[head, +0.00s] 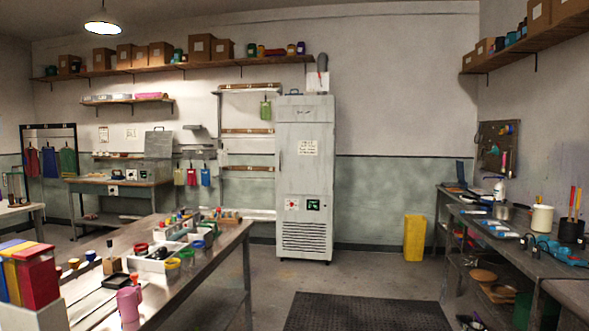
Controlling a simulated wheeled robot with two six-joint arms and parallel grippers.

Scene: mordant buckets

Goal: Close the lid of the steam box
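A grey panel (158,144) stands upright at the back of the bench at the back left. It looks like a raised lid, and below it is a low grey box-like unit (128,175) with small labels on its front. This may be the steam box, but it is too small and far to be sure. A tall pale cabinet (305,180) with a shut door stands at the back wall. Neither of my grippers is in view.
A long metal table (235,236) with pots, a pink jug (129,304) and trays fills the left foreground. A cluttered bench (470,208) runs along the right. A dark floor mat (365,312) and a yellow bin (414,238) are between them; the middle floor is clear.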

